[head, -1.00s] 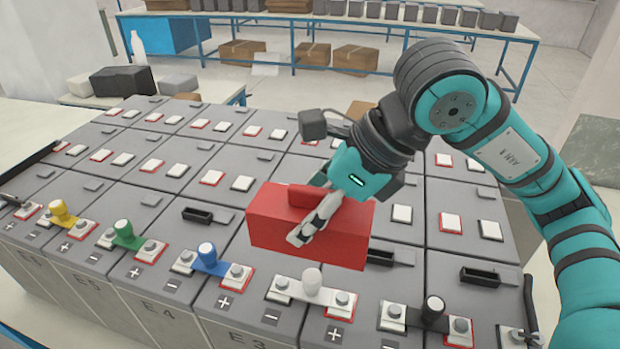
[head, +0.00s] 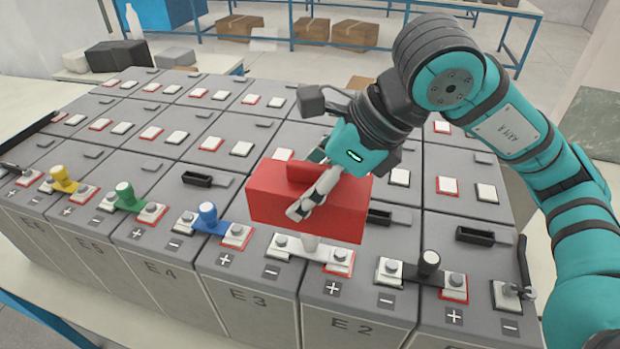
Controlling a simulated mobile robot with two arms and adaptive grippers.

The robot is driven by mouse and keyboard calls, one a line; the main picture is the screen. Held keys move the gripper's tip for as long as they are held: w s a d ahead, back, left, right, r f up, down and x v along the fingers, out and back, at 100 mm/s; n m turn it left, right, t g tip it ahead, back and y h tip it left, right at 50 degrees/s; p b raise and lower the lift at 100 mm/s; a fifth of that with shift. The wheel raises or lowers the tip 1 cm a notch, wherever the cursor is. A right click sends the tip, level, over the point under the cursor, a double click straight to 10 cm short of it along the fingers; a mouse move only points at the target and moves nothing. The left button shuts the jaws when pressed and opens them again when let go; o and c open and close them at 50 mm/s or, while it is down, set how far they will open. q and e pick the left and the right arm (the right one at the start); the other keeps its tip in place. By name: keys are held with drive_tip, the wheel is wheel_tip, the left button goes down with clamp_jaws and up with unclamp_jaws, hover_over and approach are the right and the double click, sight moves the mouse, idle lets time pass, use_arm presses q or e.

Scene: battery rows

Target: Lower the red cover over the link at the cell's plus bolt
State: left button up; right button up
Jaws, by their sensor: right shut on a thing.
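The red cover (head: 270,205) is a box with a raised ridge on top, in the middle of the head view. My right gripper (head: 303,206) is shut on it and holds it above the front battery row. Below the cover is a link with a white knob (head: 310,245), bridging a plain pad and the red-edged pad (head: 338,261) behind the plus sign of cell E2 (head: 349,326). The cover's lower edge hides the knob's top. The gap between cover and link is hard to judge. My left gripper is not in view.
Other links have yellow (head: 62,174), green (head: 125,194), blue (head: 208,213) and black (head: 429,262) knobs along the same row. Small black open trays (head: 484,236) sit on the cell tops. Rows of cells with bolt pads stretch behind the cover.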

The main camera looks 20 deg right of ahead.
drive_tip(key=shift+w+f+b, duration=0.1)
drive_tip(key=shift+f+b, duration=0.25)
drive_tip(key=shift+f, duration=0.8)
drive_tip(key=shift+f+b, duration=0.85)
drive_tip(key=shift+b, duration=0.15)
wheel_tip(320, 180, down, 2)
drive_tip(key=shift+f+b, duration=0.1)
drive_tip(key=shift+b, duration=1.05)
drive_tip(key=shift+f+b, duration=1.85)
drive_tip(key=shift+b, duration=0.2)
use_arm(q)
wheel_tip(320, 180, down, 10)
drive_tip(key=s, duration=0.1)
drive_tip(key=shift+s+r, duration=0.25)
use_arm(e)
drive_tip(key=o, duration=1.3)
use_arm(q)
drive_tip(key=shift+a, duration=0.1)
